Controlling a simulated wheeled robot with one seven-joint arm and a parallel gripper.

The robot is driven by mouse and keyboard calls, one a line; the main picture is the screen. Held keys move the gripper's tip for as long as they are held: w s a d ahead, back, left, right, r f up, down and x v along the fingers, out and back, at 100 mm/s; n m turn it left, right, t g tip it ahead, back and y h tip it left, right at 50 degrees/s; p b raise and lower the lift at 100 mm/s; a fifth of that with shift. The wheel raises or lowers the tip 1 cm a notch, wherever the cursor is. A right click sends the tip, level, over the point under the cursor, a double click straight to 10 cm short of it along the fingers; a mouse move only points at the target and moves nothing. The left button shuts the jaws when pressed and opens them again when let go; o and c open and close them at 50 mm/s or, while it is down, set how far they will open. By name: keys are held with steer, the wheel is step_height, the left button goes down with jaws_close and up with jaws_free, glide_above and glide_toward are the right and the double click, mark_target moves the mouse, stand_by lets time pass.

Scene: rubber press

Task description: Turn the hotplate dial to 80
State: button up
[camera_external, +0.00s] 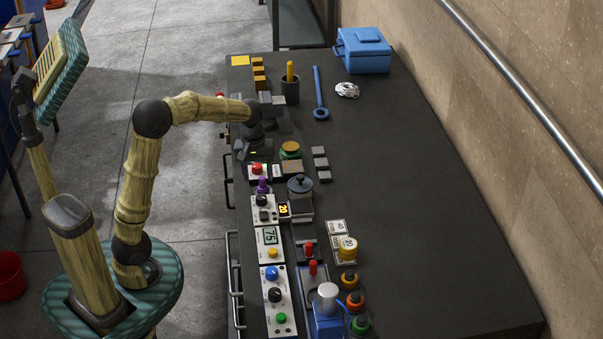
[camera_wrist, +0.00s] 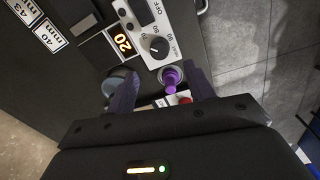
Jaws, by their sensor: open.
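The hotplate dial (camera_external: 262,200) is a black knob on a white panel. In the wrist view the dial (camera_wrist: 159,47) shows markings including OFF, 60 and 80 around it; I cannot tell exactly where its pointer stands. The orange display (camera_wrist: 122,42) beside it reads 20, and this display (camera_external: 283,209) also shows in the external view. A lidded grey pot (camera_external: 300,186) stands next to the panel. My gripper (camera_external: 257,143) is open and empty above the bench, farther back than the dial. In the wrist view my gripper's fingers (camera_wrist: 160,86) are apart, with the dial beyond them.
A purple knob-shaped object (camera_wrist: 170,78) shows between my fingers, near the dial. A red button (camera_external: 257,168) is behind it. A panel reading 75 (camera_external: 270,236) is in front of the dial. Number plates (camera_external: 337,228) lie right. The bench's right side is clear.

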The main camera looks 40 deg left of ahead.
mark_target(262, 196)
steer(key=f, duration=0.4)
steer(key=f+b, duration=0.1)
steer(key=f, duration=0.3)
steer(key=shift+w+d, duration=0.1)
steer(key=shift+d, duration=0.1)
steer(key=shift+r, duration=0.1)
steer(key=shift+c, duration=0.4)
steer(key=c, duration=0.9)
steer(key=shift+m+p, duration=0.35)
steer(key=shift+m, duration=0.05)
steer(key=m+p, duration=0.2)
steer(key=m, duration=0.3)
steer(key=shift+w+r+p, duration=0.1)
steer(key=shift+r+p, duration=0.05)
steer(key=shift+p, duration=0.25)
steer(key=m+p, duration=0.3)
steer(key=m, duration=0.3)
steer(key=shift+g, duration=0.3)
